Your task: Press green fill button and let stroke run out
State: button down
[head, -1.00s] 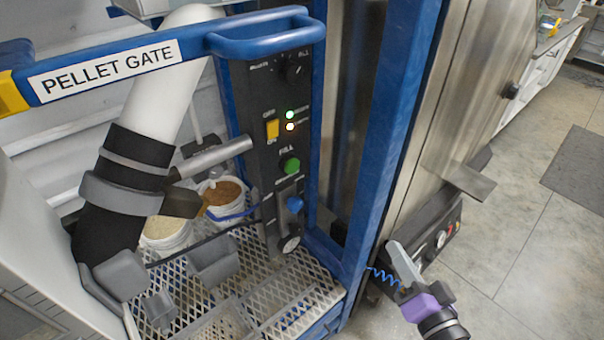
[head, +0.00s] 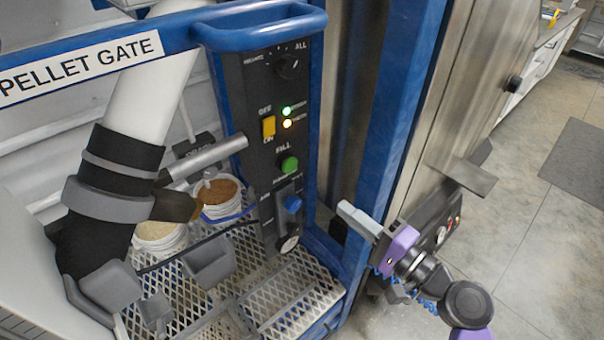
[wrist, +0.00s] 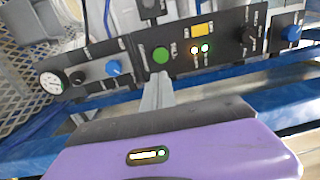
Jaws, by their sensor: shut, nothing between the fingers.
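The green fill button (head: 289,165) sits on the black control panel (head: 262,110), under the word FILL. It also shows in the wrist view (wrist: 160,55), just beyond my fingertips. My gripper (head: 345,208) is shut and empty, to the right of and below the button in the head view, apart from the panel. In the wrist view the closed fingers (wrist: 157,92) point toward the button, with a gap that I cannot measure. Two indicator lights (head: 287,117) on the panel are lit, one green and one pale yellow.
A yellow switch (head: 268,127) and a dark knob (head: 288,67) are above the button; a blue knob (head: 292,204) and a gauge (head: 289,244) are below. A blue frame post (head: 392,110) stands between panel and steel cabinet. Buckets (head: 217,195) stand on the mesh shelf (head: 290,300).

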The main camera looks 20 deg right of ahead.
aim_at(293, 167)
jog(key=p+x, duration=0.3)
jog(key=x, duration=1.1)
jog(key=shift+p, duration=0.3)
jog(key=shift+w, duration=0.1)
